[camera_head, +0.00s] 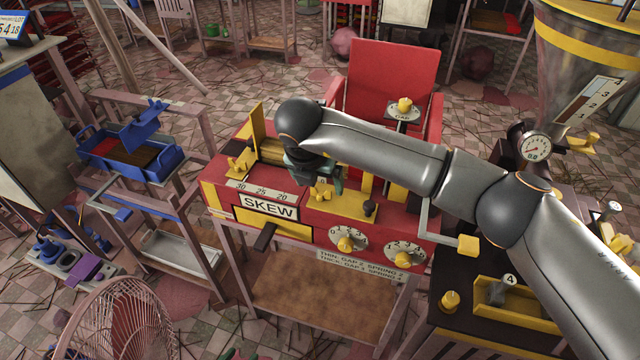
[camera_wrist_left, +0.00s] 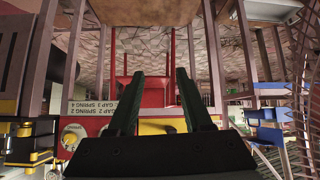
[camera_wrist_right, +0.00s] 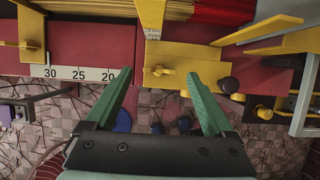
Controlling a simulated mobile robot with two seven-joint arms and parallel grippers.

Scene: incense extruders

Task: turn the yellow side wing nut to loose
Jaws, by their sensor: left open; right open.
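The red machine (camera_head: 222,188) with a SKEW label stands in the middle of the head view. Another small yellow wing nut (camera_wrist_right: 160,70) sits on a yellow plate past the scale's 20 mark. I cannot tell which is the side one. My right gripper (camera_wrist_right: 158,80) is open, its green fingertips either side of this second nut in the picture; contact is unclear. My left gripper (camera_wrist_left: 156,75) is open and empty, low in front of the machine.
Yellow plates and a bar (camera_wrist_right: 275,45) stand right of the right fingers. Numbered dials (camera_head: 348,238) and a crank with a yellow handle (camera_head: 468,245) are on the machine's front right. A blue tray (camera_head: 110,155) stands left, a wire fan guard (camera_head: 115,320) lower left.

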